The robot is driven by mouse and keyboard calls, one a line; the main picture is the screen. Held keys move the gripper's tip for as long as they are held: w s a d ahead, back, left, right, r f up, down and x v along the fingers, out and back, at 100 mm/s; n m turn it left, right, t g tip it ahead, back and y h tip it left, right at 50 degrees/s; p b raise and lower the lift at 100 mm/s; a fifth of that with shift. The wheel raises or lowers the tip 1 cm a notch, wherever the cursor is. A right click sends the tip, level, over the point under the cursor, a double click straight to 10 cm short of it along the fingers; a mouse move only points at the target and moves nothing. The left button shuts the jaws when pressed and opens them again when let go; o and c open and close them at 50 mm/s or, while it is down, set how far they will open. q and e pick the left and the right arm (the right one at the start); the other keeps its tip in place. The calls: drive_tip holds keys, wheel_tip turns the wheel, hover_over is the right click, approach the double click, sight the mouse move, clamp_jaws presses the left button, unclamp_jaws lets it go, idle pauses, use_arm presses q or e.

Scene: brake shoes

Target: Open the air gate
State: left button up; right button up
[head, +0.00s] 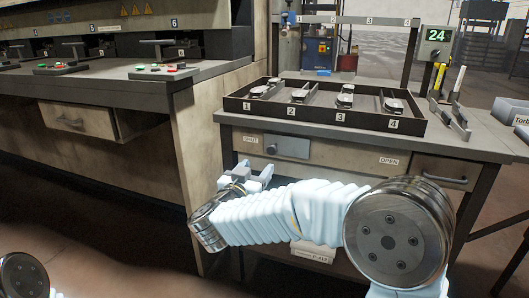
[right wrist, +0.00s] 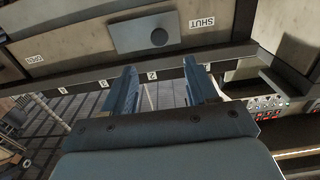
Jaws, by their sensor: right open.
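The air gate is a grey sliding plate (head: 287,146) with a dark round knob, on the front panel under the tray. It sits close to the SHUT label (head: 250,140), well left of the OPEN label (head: 389,161). The right wrist view shows the plate (right wrist: 130,40) and knob upside down, with SHUT (right wrist: 202,22) to the right and OPEN (right wrist: 34,59) to the left. My right gripper (head: 252,175) is open and empty, below and left of the plate in the head view. Its fingers (right wrist: 160,76) point toward the panel, apart from the knob. My left gripper is out of view.
A dark tray (head: 330,124) with numbered compartments holding brake shoes stands on the bench above the panel. A drawer with a handle (head: 443,176) is at right. A machine bench (head: 130,88) with buttons stands at left. A display reading 24 (head: 436,36) stands behind.

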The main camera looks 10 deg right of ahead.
sight(271, 150)
drive_tip(key=x, duration=1.1)
drive_tip(key=shift+c, duration=0.2)
clamp_jaws()
